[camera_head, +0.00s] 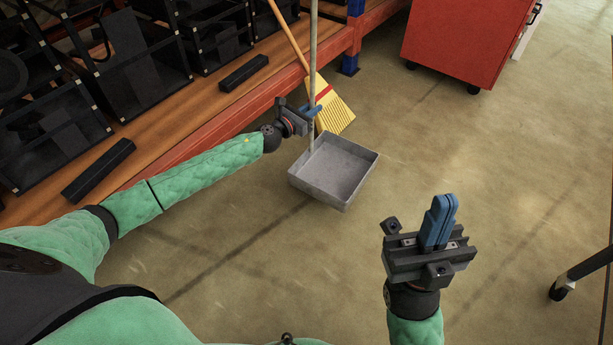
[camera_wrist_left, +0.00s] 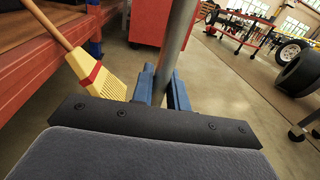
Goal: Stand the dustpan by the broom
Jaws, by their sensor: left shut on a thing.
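The grey dustpan (camera_head: 335,167) has a square open pan and a long upright grey handle. My left gripper (camera_head: 312,111) is shut on that handle, a little above the pan. In the left wrist view the handle (camera_wrist_left: 178,45) rises between the blue fingers of my left gripper (camera_wrist_left: 162,90). The broom (camera_head: 335,108) has yellow bristles with a red band and a wooden stick, and leans on the shelf right behind the dustpan. It also shows in the left wrist view (camera_wrist_left: 97,80). I cannot tell whether the pan touches the floor. My right gripper (camera_head: 439,222) holds nothing; its blue fingers look together.
A wooden shelf with an orange edge (camera_head: 235,116) runs along the left, with black crates (camera_head: 140,70) and dark bars on it. A red cabinet on casters (camera_head: 465,40) stands at the back right. A caster leg (camera_head: 580,275) is at far right. The middle floor is clear.

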